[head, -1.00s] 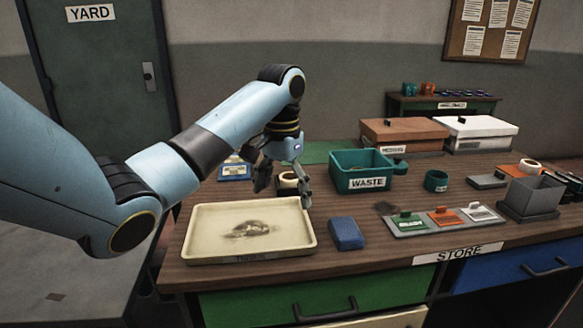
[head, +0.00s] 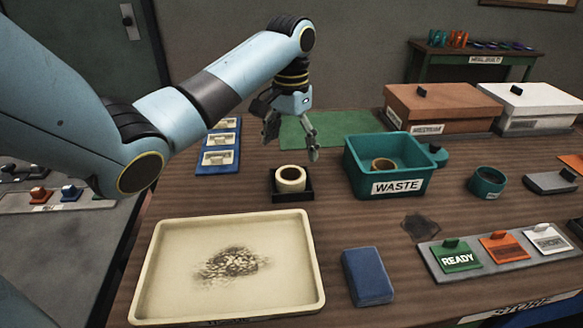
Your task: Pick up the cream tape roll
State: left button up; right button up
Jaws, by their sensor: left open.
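The cream tape roll (head: 290,180) lies flat, hole up, in a small black square holder (head: 291,194) on the wooden table, behind the cream tray. My left gripper (head: 291,144) is open and empty. It points down, with its fingertips above and slightly behind the roll in the picture. The fingers appear apart from the roll, and the exact height gap is hard to tell. My right gripper is not in view.
A teal WASTE bin (head: 397,187) with a tan roll (head: 383,165) inside stands right of the holder. A cream tray (head: 153,275) with a dark smudge and a blue block (head: 368,277) are in front. A blue rack (head: 218,168) stands left.

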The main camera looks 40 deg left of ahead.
aim_at(291, 170)
pick_arm(q)
notch_tip(291, 170, down, 6)
jog(key=shift+s+d+f+p, duration=0.1)
jog(key=shift+f+p, duration=0.1)
jog(key=shift+p, duration=0.15)
jog(key=shift+f, duration=0.45)
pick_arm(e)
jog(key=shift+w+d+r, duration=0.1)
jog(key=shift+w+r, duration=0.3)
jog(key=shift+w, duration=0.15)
pick_arm(q)
jog(key=c, duration=1.3)
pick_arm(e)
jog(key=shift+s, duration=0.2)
pick_arm(q)
jog(key=shift+r, duration=0.1)
